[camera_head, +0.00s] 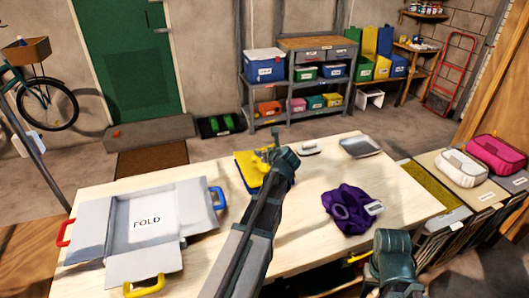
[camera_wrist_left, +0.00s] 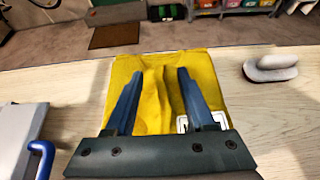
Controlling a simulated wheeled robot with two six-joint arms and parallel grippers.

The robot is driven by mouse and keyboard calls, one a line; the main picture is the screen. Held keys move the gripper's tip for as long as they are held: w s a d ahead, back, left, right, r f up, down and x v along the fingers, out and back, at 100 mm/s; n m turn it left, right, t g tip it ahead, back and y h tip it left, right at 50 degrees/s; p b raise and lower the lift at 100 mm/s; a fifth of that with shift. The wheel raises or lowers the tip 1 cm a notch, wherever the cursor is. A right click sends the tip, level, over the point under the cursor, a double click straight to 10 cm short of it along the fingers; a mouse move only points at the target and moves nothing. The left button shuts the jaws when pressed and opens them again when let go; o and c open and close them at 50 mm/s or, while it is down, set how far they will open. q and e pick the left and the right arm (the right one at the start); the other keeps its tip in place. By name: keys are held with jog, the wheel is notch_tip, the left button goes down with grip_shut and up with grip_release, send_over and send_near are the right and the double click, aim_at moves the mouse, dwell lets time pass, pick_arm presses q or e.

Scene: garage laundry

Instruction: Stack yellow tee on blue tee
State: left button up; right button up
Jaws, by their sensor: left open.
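The yellow tee (camera_head: 246,161) lies folded flat on the table, left of my left gripper in the head view. A blue edge, which looks like the blue tee (camera_head: 242,181), shows along its near left side, mostly covered by the yellow. In the left wrist view the yellow tee (camera_wrist_left: 152,92) has raised creases between my left gripper's fingers and a white tag near the right finger. My left gripper (camera_wrist_left: 154,80) is open over it; whether the fingertips touch the cloth I cannot tell. My right arm is at the bottom right; its fingers do not show.
A grey folding board (camera_head: 148,222) marked FOLD lies on the left of the table (camera_head: 290,215). A purple garment (camera_head: 347,207) lies crumpled on the right. A grey tray (camera_head: 360,147) and a small handled object (camera_head: 308,148) sit at the back. Bare table separates them.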

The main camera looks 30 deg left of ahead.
pick_arm(q)
jog(key=shift+s+d+r+p, duration=0.2)
jog(key=shift+r+p, duration=0.25)
jog(key=shift+r, duration=0.05)
jog(key=shift+s+d+r+p, duration=0.15)
jog(key=shift+s+r+p, duration=0.05)
jog(key=shift+r+p, duration=0.25)
jog(key=p+v, duration=0.4)
jog(key=v, duration=0.6)
jog(key=shift+s+d+p, duration=0.2)
jog(key=shift+d+p, duration=0.15)
jog(key=s+d+f+n+g+h, duration=0.2)
jog(key=s+d+f+n, duration=0.1)
jog(key=d+n, duration=0.3)
jog(key=s+d+f+n+g+h, duration=0.2)
jog(key=s+d+f+n, duration=0.2)
jog(key=d, duration=0.5)
jog(key=s+d+f+n+g+h, duration=0.2)
jog(key=s+d+f+n, duration=0.1)
jog(key=s+d+n, duration=0.4)
jog(key=shift+s+d+f+n, duration=0.15)
jog(key=shift+d+f+n, duration=0.1)
jog(key=shift+d+n, duration=0.2)
jog(key=s+d+n+g+h, duration=0.2)
jog(key=s+d+n, duration=0.2)
jog(key=s+d, duration=0.2)
jog(key=shift+f, duration=0.4)
